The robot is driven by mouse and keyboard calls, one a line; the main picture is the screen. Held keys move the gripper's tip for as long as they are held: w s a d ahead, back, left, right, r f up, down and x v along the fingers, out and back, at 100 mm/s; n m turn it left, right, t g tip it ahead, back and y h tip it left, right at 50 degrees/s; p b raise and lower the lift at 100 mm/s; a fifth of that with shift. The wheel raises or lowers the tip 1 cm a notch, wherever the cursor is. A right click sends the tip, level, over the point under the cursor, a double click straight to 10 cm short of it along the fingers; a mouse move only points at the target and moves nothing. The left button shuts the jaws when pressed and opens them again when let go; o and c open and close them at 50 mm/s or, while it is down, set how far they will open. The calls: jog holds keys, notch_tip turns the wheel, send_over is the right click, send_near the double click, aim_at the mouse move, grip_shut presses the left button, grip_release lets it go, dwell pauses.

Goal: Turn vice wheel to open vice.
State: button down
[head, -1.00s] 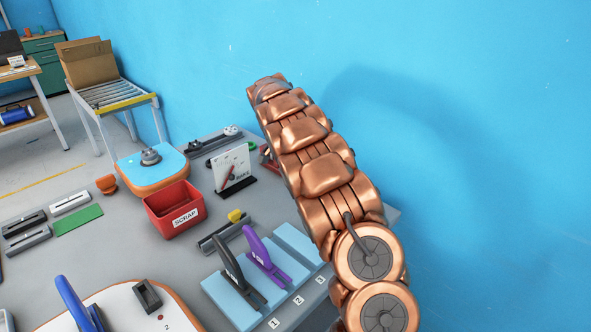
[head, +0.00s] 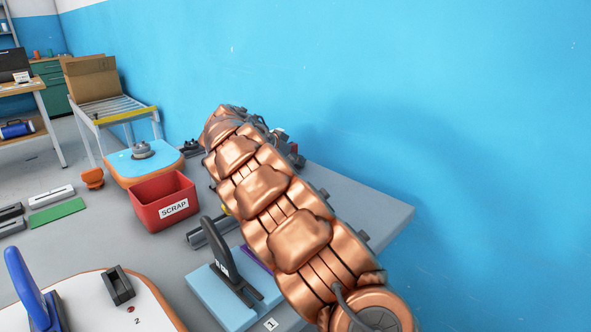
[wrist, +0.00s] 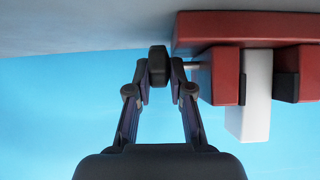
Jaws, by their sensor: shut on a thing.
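The red vice (wrist: 225,72) shows at the upper right of the wrist view, which looks upside down. A white block (wrist: 257,98) sits between its two jaws, with dark pads beside it. The black vice wheel (wrist: 157,55) is at the end of a metal shaft on the vice's left side. My gripper (wrist: 160,82) is shut on the wheel, one finger on each side of it. In the head view my copper arm hides the vice and most of the gripper.
A red SCRAP bin (head: 165,202) stands left of my arm. A black-handled tool (head: 228,262) on a light blue pad (head: 215,295) is close in front. A blue round-cornered board (head: 135,168) lies behind the bin.

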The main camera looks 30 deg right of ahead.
jog(key=shift+f+h+b, duration=0.1)
jog(key=shift+h+b, duration=0.2)
jog(key=shift+b, duration=0.25)
jog(key=c, duration=1.3)
grip_release()
jog(key=shift+a, duration=0.1)
jog(key=v, duration=1.2)
jog(key=shift+s, duration=0.1)
